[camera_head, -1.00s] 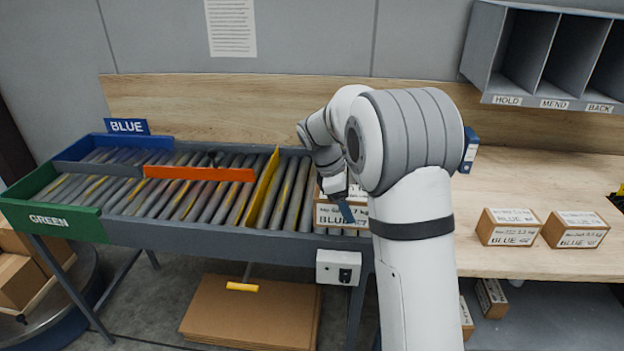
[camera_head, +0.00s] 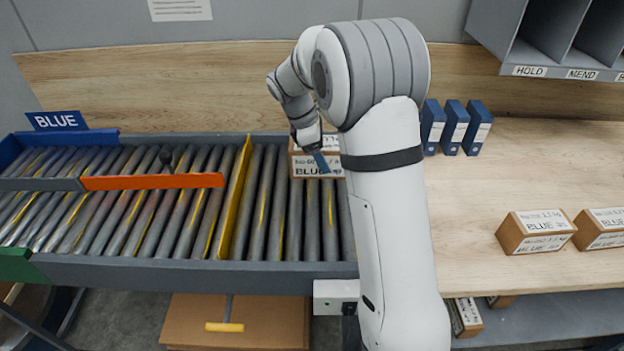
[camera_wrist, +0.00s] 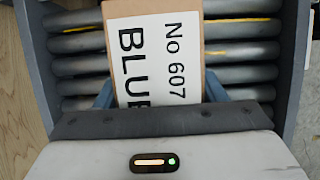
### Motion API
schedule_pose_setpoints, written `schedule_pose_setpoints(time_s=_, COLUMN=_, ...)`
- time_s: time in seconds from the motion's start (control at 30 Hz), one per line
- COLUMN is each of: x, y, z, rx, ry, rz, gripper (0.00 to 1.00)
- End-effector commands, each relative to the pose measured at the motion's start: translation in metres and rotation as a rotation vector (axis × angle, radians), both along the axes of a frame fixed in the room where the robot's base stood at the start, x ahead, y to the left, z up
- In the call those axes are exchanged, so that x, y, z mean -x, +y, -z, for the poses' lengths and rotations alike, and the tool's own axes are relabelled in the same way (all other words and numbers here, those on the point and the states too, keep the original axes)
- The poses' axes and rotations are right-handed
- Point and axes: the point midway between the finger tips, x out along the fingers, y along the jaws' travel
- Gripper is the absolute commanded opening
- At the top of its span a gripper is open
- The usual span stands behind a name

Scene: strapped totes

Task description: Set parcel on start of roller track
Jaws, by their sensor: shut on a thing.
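The parcel (camera_head: 302,167), a brown box with white labels, reads "BLUE" in the head view and "No 607 BLUE" in the wrist view (camera_wrist: 152,45). My gripper (camera_head: 320,158) is shut on it, with blue fingers at its two sides in the wrist view (camera_wrist: 160,92). The parcel is over the right end of the roller track (camera_head: 262,215), right of the yellow divider, towards the back. I cannot tell if it touches the rollers. My arm hides the track's right end.
A yellow divider (camera_head: 236,200) crosses the track left of the parcel. An orange bar (camera_head: 152,181) lies across the rollers further left. Labelled boxes (camera_head: 536,231) and blue binders (camera_head: 455,127) stand on the wooden bench (camera_head: 480,195) at right. Grey pigeonholes (camera_head: 560,35) hang above.

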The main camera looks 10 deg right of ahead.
Motion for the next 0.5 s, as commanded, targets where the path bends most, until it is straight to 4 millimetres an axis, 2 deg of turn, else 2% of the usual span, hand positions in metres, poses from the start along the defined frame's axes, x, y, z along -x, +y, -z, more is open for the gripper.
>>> schedule_pose_setpoints(time_s=0.2, x=0.0, y=0.001, z=0.036, rx=0.0, ry=0.001, rz=-0.002, gripper=0.17)
schedule_pose_setpoints(time_s=0.5, x=0.001, y=-0.001, z=0.061, rx=0.001, ry=0.003, rz=0.002, gripper=0.17)
